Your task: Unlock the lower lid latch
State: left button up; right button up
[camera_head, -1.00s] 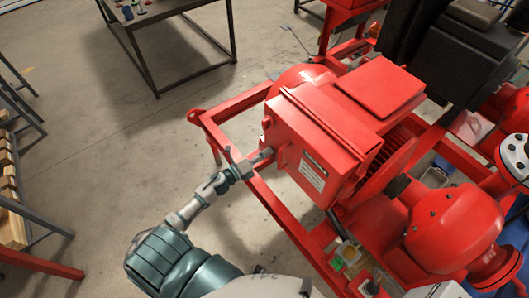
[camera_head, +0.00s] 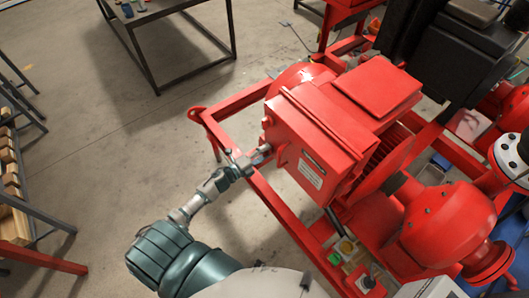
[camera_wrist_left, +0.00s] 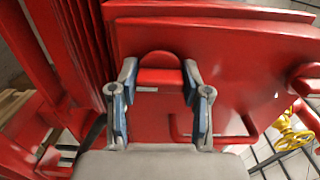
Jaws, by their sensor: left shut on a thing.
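The red box (camera_head: 313,140) on the pump skid has a lid with a pale label, and small latch parts show on its left edge. My left gripper (camera_head: 256,158) is at the lower left edge of this box. In the left wrist view, the left gripper (camera_wrist_left: 160,100) has one blue-padded finger on each side of a small red latch (camera_wrist_left: 160,77) and is shut on it. A rounded red tab (camera_wrist_left: 159,58) sits just beyond the latch. The latch itself is too small to make out in the head view. My right gripper is not in view.
The red skid frame (camera_head: 222,146) runs below and left of the box. A red pump housing (camera_head: 442,222) stands at the right. A dark table (camera_head: 153,75) stands at the back left. A yellow valve wheel (camera_wrist_left: 293,137) shows in the wrist view.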

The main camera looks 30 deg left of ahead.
pick_arm(q)
jog(key=shift+w+a+r, duration=0.1)
jog(key=shift+a+r, duration=0.05)
jog(key=o, duration=1)
jog(key=shift+o, duration=0.8)
jog(key=shift+w+a+f, duration=0.1)
jog(key=shift+f, duration=0.15)
jog(key=v, duration=1.2)
jog(key=shift+f, duration=0.1)
